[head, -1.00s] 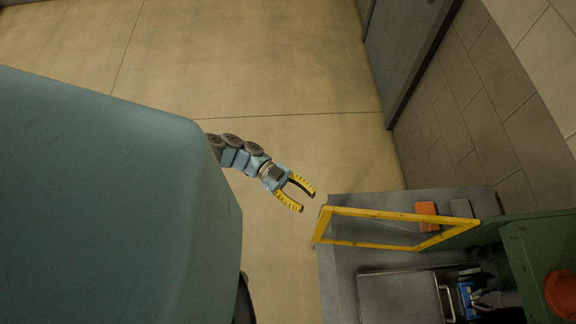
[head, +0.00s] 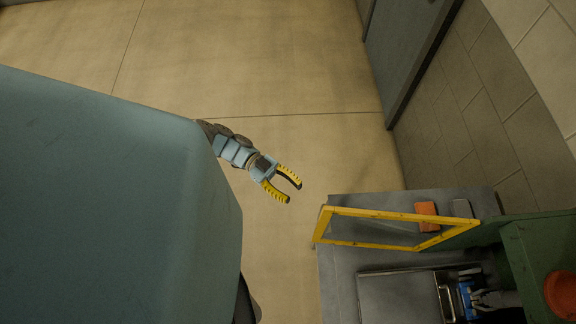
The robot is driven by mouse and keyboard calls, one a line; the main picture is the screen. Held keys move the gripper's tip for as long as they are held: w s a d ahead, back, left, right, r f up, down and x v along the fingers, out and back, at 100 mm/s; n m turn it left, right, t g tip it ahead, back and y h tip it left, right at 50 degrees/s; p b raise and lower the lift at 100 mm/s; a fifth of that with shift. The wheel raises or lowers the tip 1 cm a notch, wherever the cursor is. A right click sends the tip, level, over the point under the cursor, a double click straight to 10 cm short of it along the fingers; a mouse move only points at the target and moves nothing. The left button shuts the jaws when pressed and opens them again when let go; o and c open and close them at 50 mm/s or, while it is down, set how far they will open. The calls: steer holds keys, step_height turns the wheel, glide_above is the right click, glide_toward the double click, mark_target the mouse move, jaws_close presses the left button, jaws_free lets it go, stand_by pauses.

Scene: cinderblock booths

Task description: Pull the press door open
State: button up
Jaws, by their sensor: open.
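The press door (head: 372,243) is a yellow-framed clear panel. It stands swung out from the green press (head: 535,255) over the grey bench, so the press front is uncovered. My gripper (head: 292,192) has yellow and black fingers. It is open and empty, with clear space between its fingers, and it is left of the door's free edge, apart from it. The floor shows beneath my gripper. The door's handle cannot be made out.
A block wall (head: 470,110) and grey door (head: 405,50) stand behind. The floor (head: 250,60) is open.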

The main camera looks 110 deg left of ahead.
steer(key=shift+s+a+r, duration=0.15)
steer(key=shift+s+a, duration=0.35)
steer(key=shift+s, duration=0.05)
stand_by(0.6)
